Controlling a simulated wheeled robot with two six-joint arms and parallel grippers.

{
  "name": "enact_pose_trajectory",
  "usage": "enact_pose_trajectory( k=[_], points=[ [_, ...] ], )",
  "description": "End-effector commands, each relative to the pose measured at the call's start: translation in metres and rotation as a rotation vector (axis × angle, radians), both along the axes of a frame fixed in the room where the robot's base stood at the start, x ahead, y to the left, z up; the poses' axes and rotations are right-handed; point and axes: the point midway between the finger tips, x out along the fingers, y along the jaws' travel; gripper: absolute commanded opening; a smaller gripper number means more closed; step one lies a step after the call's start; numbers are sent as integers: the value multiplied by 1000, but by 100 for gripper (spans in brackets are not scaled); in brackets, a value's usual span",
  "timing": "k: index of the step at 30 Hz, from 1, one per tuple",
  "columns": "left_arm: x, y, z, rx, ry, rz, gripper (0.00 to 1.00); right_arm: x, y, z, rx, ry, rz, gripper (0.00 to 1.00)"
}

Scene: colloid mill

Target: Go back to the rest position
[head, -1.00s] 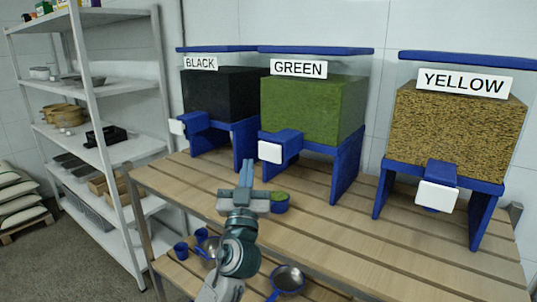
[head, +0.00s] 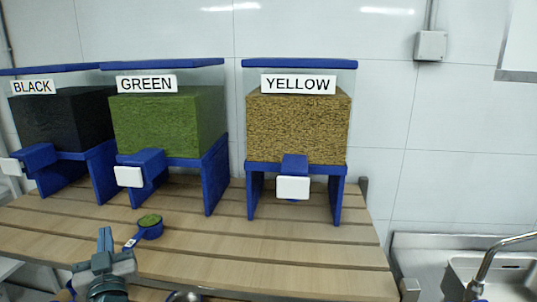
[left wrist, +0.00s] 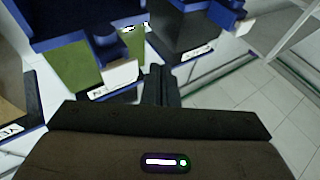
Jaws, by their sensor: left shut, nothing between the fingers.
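My left gripper (head: 105,240) is at the lower left of the head view, above the front of the wooden table (head: 290,250). Its fingers are together and hold nothing; they also show at the middle of the left wrist view (left wrist: 158,84). A blue scoop (head: 150,231) with green material in it rests on the table just right of the fingers, apart from them. My right gripper is not in view.
Dispensers labelled black (head: 65,120), green (head: 170,125) and yellow (head: 298,128) stand along the back of the table on blue stands. A sink (head: 500,270) with a tap is at the right. The table's right part is clear.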

Motion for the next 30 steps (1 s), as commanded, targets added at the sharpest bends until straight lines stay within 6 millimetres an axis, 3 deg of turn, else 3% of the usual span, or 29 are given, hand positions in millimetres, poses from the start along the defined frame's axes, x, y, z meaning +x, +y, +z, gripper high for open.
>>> enact_pose_trajectory(
  k=[1, 6, 9, 12, 18, 25, 26, 30],
  points=[
    [-11, 1, -38, -44, 115, 11, 0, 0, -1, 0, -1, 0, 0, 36],
    [-65, -8, -157, -165, 556, 13, 0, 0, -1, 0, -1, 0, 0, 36],
    [-107, -23, -215, -210, 813, -28, 0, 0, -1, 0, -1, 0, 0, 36],
    [-148, -39, -256, -236, 1023, -85, 0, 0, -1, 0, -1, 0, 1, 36],
    [-217, -69, -303, -263, 1323, -211, 0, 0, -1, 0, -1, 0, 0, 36],
    [-287, -99, -329, -279, 1581, -370, 0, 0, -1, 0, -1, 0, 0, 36],
    [-292, -102, -333, -279, 1602, -386, 0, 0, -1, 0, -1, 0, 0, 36],
    [-275, -96, -374, -285, 1605, -371, 0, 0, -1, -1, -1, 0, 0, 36]
  ],
)
